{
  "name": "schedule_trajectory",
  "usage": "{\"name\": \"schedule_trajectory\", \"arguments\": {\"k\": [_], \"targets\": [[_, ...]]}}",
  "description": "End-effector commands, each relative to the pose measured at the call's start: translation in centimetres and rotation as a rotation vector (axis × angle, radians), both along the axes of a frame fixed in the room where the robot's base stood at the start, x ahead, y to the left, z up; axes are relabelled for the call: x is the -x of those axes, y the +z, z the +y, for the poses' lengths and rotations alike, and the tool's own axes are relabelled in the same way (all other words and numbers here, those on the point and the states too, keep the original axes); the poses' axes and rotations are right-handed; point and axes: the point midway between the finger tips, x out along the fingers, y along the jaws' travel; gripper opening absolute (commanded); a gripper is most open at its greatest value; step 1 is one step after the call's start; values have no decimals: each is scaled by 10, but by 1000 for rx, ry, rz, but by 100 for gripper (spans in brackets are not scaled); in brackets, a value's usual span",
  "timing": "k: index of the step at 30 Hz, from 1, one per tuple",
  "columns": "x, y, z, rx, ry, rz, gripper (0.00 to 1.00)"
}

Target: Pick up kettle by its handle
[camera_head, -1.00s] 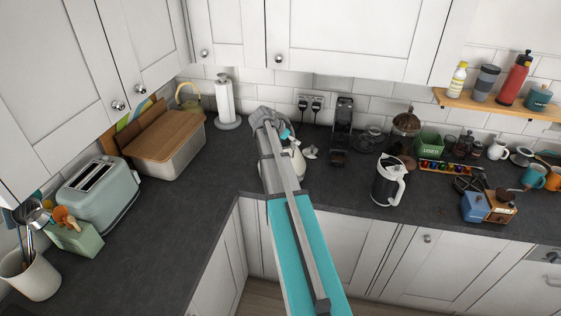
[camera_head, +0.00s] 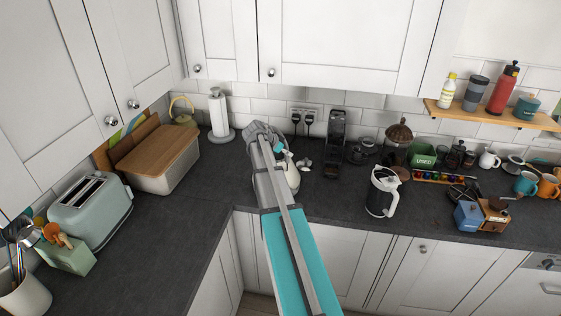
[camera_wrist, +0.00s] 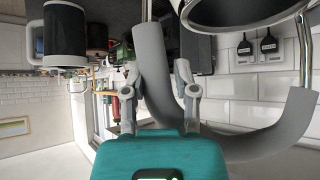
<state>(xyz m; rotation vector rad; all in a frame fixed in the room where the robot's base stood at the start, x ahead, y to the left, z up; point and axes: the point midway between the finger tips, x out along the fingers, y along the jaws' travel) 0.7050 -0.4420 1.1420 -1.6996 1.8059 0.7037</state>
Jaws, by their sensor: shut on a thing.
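The kettle (camera_head: 293,178) is a pale body on the worktop, partly hidden behind my arm in the head view. In the wrist view its grey arched handle (camera_wrist: 157,85) curves across on metal rods, and part of its round body (camera_wrist: 245,14) shows at the top. My gripper (camera_wrist: 158,70) has one finger on each side of the handle's thick grey grip and is shut on it. I cannot tell whether the kettle's base touches the worktop.
A black jug with a white handle (camera_head: 382,191) stands to the right. A black coffee machine (camera_head: 335,145) is behind, and a paper towel holder (camera_head: 219,115) is to the left. A bread bin (camera_head: 158,158) and toaster (camera_head: 90,211) line the left side.

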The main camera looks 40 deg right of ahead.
Motion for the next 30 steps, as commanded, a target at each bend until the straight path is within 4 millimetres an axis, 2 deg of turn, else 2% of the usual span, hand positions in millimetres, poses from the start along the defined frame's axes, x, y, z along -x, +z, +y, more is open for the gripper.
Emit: {"name": "schedule_trajectory", "arguments": {"k": [11,20,30], "targets": [[0,12,0,1,1,-2,0],[-1,34,0,2,1,-2,0],[26,67,9,1,1,-2,0]]}}
